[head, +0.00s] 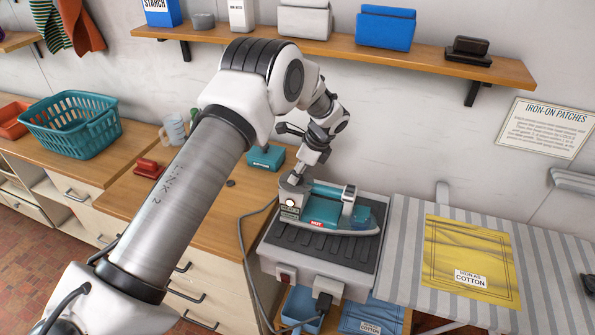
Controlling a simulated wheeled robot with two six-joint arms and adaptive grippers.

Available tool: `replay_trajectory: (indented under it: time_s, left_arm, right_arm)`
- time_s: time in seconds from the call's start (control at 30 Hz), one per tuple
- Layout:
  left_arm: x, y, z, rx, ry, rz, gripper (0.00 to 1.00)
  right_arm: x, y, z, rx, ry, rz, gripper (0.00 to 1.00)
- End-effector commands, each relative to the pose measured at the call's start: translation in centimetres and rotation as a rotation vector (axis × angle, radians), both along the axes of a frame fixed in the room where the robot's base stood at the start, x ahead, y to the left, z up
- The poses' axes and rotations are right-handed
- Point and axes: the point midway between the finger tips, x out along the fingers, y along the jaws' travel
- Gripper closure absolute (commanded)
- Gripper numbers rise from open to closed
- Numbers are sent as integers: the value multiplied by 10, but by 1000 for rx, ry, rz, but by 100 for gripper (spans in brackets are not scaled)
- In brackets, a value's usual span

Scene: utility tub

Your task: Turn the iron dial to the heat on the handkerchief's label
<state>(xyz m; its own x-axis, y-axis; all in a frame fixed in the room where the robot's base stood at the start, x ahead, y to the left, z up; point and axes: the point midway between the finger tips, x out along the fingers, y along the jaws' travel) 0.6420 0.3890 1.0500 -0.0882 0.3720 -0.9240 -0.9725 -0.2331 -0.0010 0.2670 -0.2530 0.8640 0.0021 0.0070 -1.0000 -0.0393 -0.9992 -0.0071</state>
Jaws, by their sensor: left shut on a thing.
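The teal and white iron (322,212) sits on a dark ribbed rest on top of a white cabinet. A red "HOT" tag (317,224) shows on its side. My left gripper (294,184) reaches down to the iron's left end and is shut on the dial there. The dial is mostly hidden by the gripper, and its setting cannot be read. A yellow handkerchief (470,250) lies flat on the striped ironing board. Its white label (471,279) reads "IRON AS COTTON". My right gripper is not in view.
The ironing board (405,245) stands right of the cabinet. A grey cord loops left of the iron. A loaded shelf (330,48) runs above.

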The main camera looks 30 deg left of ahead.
Motion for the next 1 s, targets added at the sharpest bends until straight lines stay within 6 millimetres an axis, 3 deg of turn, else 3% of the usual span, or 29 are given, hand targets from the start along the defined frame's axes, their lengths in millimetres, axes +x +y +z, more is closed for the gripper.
replay_trajectory:
  time_s: [0.27, 0.3, 0.37, 0.77, 1.0]
  left_arm:
    - [1, 0, -1, 0, -3, -1, 96]
    - [1, 0, 0, 0, -3, -1, 57]
    - [1, 0, 0, 0, -3, -1, 36]
    - [2, -3, 7, 1, -3, 0, 35]
    - [8, -23, 55, 1, -5, -2, 35]
  right_arm:
    - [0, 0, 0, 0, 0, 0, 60]
    - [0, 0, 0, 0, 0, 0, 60]
    - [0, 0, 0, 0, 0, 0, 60]
    - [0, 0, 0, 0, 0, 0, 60]
    - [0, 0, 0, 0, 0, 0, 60]
